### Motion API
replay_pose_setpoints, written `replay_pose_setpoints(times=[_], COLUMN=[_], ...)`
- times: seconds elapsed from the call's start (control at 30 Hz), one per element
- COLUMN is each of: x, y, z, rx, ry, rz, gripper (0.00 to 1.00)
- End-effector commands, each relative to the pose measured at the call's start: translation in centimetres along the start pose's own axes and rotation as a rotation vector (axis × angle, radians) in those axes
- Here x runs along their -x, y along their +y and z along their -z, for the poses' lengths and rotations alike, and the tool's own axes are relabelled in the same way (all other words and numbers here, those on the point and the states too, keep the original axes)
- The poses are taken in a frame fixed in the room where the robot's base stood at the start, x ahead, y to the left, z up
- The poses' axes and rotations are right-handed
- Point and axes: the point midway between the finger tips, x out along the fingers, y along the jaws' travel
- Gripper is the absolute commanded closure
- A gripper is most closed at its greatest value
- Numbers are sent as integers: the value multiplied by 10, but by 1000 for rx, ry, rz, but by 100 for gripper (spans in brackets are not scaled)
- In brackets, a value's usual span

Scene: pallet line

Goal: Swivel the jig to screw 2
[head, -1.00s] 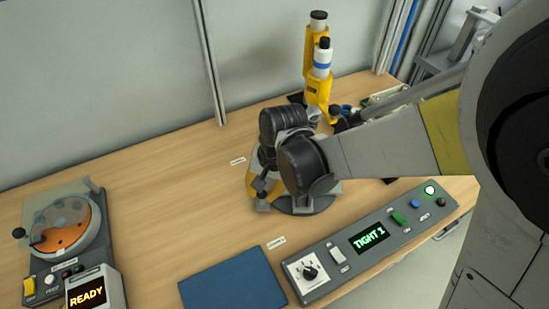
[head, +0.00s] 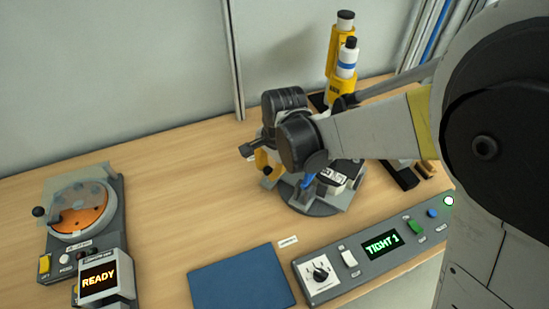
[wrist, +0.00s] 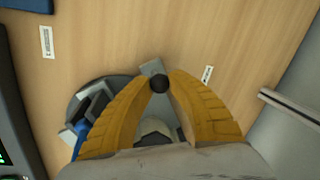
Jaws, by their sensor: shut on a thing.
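The jig (head: 310,203) is a round grey turntable with clamps and a dark-and-white part on it, on the wooden bench. It also shows in the wrist view (wrist: 78,100), partly hidden by my fingers.
A yellow screwdriver stand (head: 341,88) rises behind the jig. A blue mat (head: 240,279) lies in front. A screw feeder (head: 83,220) with a "READY" display stands at left. The bench between feeder and jig is clear. A wall runs behind.

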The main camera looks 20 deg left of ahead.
Motion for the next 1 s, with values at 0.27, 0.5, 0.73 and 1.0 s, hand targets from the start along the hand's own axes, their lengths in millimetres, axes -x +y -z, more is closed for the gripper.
replay_pose_setpoints(times=[0.27, 0.5, 0.73, 1.0], x=[-3, -5, -6, -7], y=[-13, -23, -30, -35], z=[15, 28, 40, 50], rx=[-135, -252, -354, -436], ry=[29, 52, 71, 89], rz=[-1, -1, -1, -2], gripper=[100, 100, 100, 100])
